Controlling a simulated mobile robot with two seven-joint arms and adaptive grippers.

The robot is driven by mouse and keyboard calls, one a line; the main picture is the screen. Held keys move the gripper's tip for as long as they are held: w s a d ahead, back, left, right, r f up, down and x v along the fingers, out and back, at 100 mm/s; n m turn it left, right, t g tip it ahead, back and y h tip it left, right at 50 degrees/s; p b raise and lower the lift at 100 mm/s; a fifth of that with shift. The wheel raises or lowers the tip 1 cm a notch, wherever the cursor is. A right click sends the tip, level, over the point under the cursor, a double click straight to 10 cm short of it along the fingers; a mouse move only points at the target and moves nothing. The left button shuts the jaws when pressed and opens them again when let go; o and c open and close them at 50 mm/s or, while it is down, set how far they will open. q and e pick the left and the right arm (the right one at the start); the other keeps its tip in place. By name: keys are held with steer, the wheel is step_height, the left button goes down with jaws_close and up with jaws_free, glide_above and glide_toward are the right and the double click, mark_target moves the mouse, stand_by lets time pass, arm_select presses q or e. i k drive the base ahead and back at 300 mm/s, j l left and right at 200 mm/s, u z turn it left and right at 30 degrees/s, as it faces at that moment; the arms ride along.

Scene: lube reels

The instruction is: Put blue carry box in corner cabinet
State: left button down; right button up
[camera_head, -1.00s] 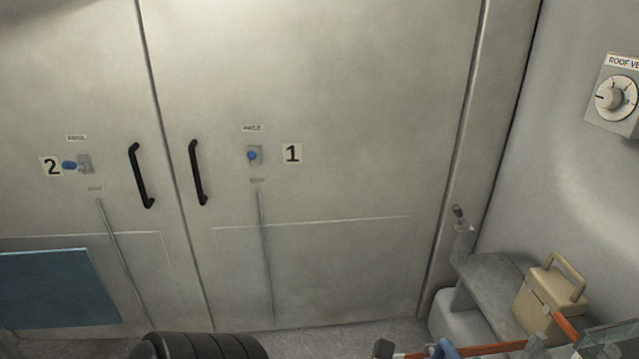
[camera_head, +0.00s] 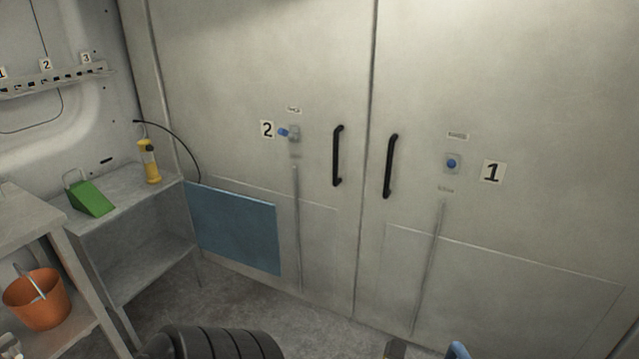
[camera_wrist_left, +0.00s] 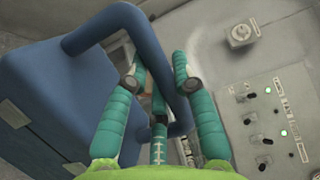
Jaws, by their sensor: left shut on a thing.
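The blue carry box (camera_wrist_left: 60,75) fills the left side of the left wrist view. Its thick blue handle (camera_wrist_left: 172,88) loops up and passes between the green-padded fingers of my left gripper (camera_wrist_left: 157,70), which is shut on it. In the head view only a small blue piece (camera_head: 457,351), likely this handle, shows at the bottom edge. No cabinet is labelled as the corner cabinet. A grey open shelf unit (camera_head: 135,258) stands in the left corner. My right gripper is in neither view.
Tall grey doors marked 2 and 1, with black handles (camera_head: 338,155), are closed ahead. A blue panel (camera_head: 236,228) stands against door 2. A green wedge (camera_head: 90,198) and a yellow lamp (camera_head: 149,162) are on the shelf top. An orange bucket (camera_head: 37,299) is at lower left.

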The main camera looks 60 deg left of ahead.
mark_target(134, 277)
steer(key=u, duration=0.85)
steer(key=j+u, duration=0.1)
steer(key=u, duration=0.75)
steer(key=i+u, duration=0.1)
steer(key=u, duration=0.75)
steer(key=i, duration=0.65)
steer(key=i+l+u, duration=0.1)
steer(key=i, duration=0.55)
